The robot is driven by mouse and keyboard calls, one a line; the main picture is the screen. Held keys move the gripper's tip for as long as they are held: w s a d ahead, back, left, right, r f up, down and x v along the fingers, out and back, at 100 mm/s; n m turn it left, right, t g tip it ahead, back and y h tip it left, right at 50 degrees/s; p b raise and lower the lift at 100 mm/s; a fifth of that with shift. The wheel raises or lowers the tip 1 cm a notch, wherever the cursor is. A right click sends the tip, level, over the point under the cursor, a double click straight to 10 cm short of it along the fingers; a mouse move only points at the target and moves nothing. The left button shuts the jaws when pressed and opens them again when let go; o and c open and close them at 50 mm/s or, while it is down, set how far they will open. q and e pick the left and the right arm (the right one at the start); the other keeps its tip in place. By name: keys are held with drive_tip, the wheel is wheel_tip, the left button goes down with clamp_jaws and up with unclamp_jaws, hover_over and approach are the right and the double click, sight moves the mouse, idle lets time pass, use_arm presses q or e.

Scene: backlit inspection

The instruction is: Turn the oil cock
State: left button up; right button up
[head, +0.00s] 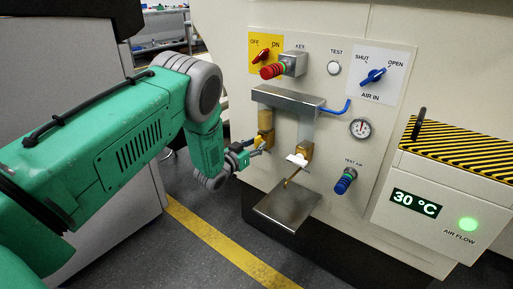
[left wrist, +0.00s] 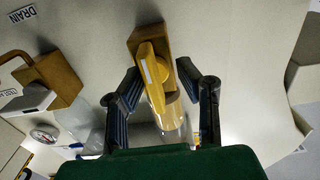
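A brass cock with a yellow handle (left wrist: 155,72) is in the middle of the left wrist view. In the head view its brass body (head: 265,121) is below the grey bracket, left of a second brass cock (head: 304,150) with a white handle. I cannot read a label naming either as the oil cock. My left gripper (head: 250,147) is at the yellow-handled cock. In the left wrist view its fingers (left wrist: 157,85) are apart, one on each side of the yellow handle, with gaps visible. The handle's lower end is partly hidden. My right gripper is not in view.
A grey bracket (head: 287,97) juts out above the cocks, and a metal tray (head: 287,207) sits below. A red knob (head: 272,71), blue air valve (head: 373,76), gauge (head: 361,128) and test-air knob (head: 345,181) surround them. A striped box (head: 455,150) projects at right.

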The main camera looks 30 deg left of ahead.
use_arm(q)
drive_tip(key=shift+d+r, duration=0.15)
drive_tip(key=shift+d, duration=0.35)
clamp_jaws()
